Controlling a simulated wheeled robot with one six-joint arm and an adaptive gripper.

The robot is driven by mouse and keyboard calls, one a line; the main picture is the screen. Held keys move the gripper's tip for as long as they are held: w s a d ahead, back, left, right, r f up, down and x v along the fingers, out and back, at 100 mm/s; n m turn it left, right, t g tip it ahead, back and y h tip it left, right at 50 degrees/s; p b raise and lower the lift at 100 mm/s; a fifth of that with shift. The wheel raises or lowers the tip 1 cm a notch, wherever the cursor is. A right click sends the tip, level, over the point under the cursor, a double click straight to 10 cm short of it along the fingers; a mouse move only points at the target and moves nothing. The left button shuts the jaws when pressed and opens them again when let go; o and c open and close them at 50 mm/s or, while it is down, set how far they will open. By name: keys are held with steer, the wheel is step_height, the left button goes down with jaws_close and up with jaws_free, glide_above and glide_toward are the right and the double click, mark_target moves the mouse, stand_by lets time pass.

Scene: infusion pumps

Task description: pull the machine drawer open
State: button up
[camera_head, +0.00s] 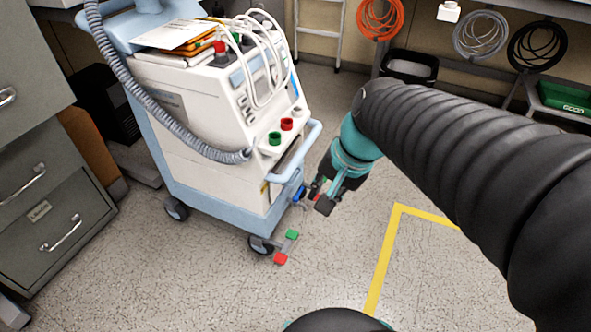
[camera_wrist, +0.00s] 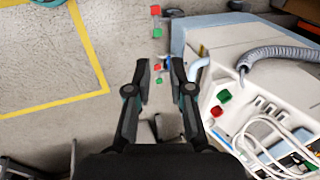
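The machine (camera_head: 200,108) is a white and pale-blue cart on casters, left of centre in the head view. It also shows at the right of the wrist view (camera_wrist: 240,42). Its lower front (camera_head: 276,188), below the pale-blue handle bar (camera_head: 308,140), faces my gripper. The drawer's outline and pull are too small to make out clearly. A small dark-blue part (camera_head: 299,194) sticks out there. My gripper (camera_head: 318,193) is close beside this front. In the wrist view, its two black fingers (camera_wrist: 160,72) stand apart with a gap between them and nothing visibly gripped.
A grey drawer cabinet (camera_head: 50,210) stands at the left. Red and green pedals (camera_head: 286,247) stick out low by the front caster. A corrugated hose (camera_head: 150,108) hangs along the machine. Open floor with yellow tape (camera_head: 384,250) lies to the right.

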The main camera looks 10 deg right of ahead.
steer(key=w+f+m+g+y+b, duration=0.15)
steer(key=w+f+m+y, duration=0.35)
steer(key=w+m, duration=0.5)
steer(key=m+t+y+b, duration=0.2)
steer(key=m+t+y, duration=0.45)
steer(key=m, duration=1.95)
glide_toward(298, 175)
steer(key=shift+t+h, duration=0.7)
steer(key=shift+h, duration=0.05)
steer(key=x, duration=0.5)
steer(key=b+x, duration=0.1)
steer(key=x, duration=0.4)
steer(key=shift+s+a, duration=0.25)
steer(key=shift+a, duration=0.05)
jaws_close()
